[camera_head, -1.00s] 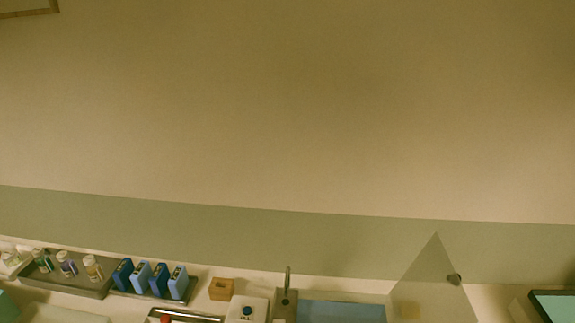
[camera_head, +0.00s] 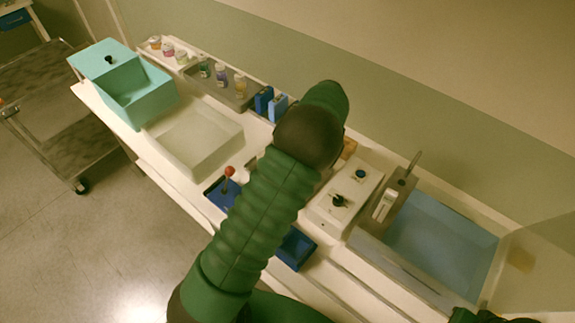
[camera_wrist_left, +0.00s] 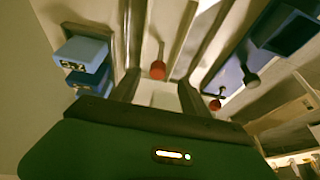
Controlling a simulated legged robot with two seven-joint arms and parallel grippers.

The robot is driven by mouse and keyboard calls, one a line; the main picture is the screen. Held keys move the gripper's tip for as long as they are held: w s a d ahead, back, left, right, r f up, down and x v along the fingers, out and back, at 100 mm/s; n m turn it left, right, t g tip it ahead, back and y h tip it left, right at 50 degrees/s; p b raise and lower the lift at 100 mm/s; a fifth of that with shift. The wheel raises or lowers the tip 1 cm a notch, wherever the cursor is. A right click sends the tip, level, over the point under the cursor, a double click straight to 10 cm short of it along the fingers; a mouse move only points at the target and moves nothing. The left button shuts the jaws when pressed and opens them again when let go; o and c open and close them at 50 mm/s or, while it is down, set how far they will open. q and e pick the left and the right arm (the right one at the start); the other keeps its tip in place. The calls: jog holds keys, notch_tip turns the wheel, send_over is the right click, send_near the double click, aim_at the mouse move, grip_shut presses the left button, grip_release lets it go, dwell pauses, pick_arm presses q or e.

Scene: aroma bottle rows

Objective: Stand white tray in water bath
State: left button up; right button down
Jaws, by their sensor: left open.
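A pale, empty, open tray (camera_head: 195,160) lies on the counter beside a teal box. A smaller white tray (camera_head: 182,68) with small bottles stands behind it; I cannot tell which is the task's white tray. The water bath (camera_head: 440,240), a grey-rimmed basin with blue water, is at the right and holds no tray. My left arm crosses the middle of the head view and hides its gripper there. In the left wrist view my left gripper (camera_wrist_left: 158,90) is open, with a red knob (camera_wrist_left: 157,70) seen between its fingers.
The teal box (camera_head: 135,92) stands at the left end. A grey tray of bottles (camera_head: 235,98) and blue packs (camera_head: 270,103) line the back. A white device with knobs (camera_head: 345,195) sits left of the bath. A clear panel stands right of it. A cart (camera_head: 60,125) is at far left.

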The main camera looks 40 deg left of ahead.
pick_arm(q)
jog(key=p+x, duration=0.1)
jog(key=x, duration=1.1)
jog(key=shift+w+d, duration=0.1)
jog(key=shift+w, duration=0.05)
jog(key=shift+w+f, duration=0.1)
jog(key=shift+f, duration=0.1)
jog(key=shift+r, duration=0.1)
grip_shut()
